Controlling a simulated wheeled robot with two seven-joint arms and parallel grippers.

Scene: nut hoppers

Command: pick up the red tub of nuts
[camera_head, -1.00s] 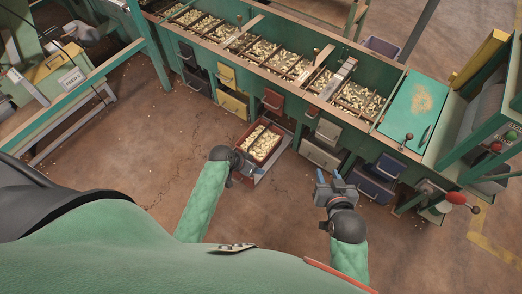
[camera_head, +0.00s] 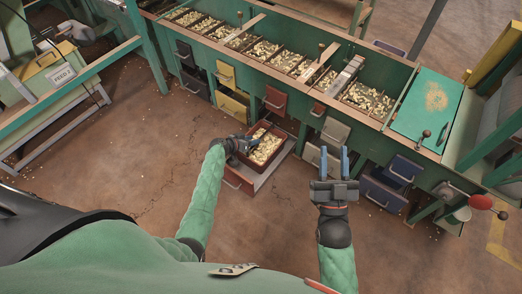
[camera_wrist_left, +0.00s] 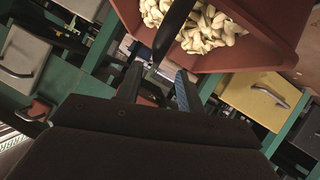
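The red tub (camera_head: 284,149) is full of pale nuts and sits on a pulled-out low drawer in front of the green hopper bench. A dark bar (camera_wrist_left: 174,28) crosses its open top in the left wrist view, where the tub's red wall (camera_wrist_left: 262,52) is close ahead. My left gripper (camera_head: 249,143) is at the tub's left edge. Its two fingers are apart in the wrist view (camera_wrist_left: 158,80), with the bar's near end between or just beyond the tips; I cannot tell if they touch. My right gripper (camera_head: 333,160) is open and empty, right of the tub.
The drawer (camera_head: 237,180) has a red front and grey tray. The green bench (camera_head: 300,40) holds several nut compartments, with yellow (camera_head: 232,104), red (camera_head: 279,101) and blue (camera_head: 404,170) bins below. A feed machine (camera_head: 50,80) stands left. The floor (camera_head: 150,160) left is clear.

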